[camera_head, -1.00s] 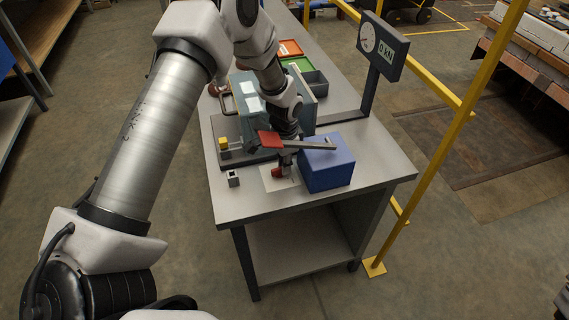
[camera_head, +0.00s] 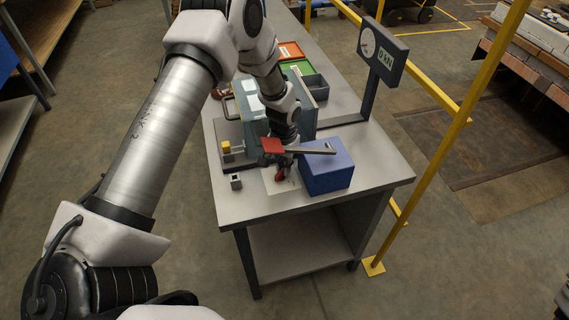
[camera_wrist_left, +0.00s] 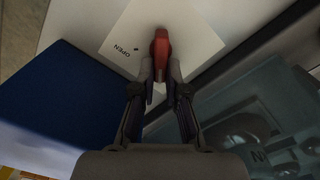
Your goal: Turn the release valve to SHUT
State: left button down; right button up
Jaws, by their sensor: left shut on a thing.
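The release valve's red handle (camera_head: 280,175) stands over a white plate (camera_head: 268,185) at the near part of the bench, left of a blue box (camera_head: 327,172). In the left wrist view the red handle (camera_wrist_left: 160,46) lies between the fingertips of my left gripper (camera_wrist_left: 161,74), which is shut on it. My right gripper is not in view.
The grey bar with a red block (camera_head: 271,145) crosses close to my left gripper. A teal machine housing (camera_wrist_left: 275,115) is close by. A gauge (camera_head: 383,48) reading 0 kN stands on a post at the right. The bench's front edge is clear.

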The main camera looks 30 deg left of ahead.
pick_arm(q)
jog(key=shift+n, duration=0.6)
jog(key=c, duration=1.2)
grip_release()
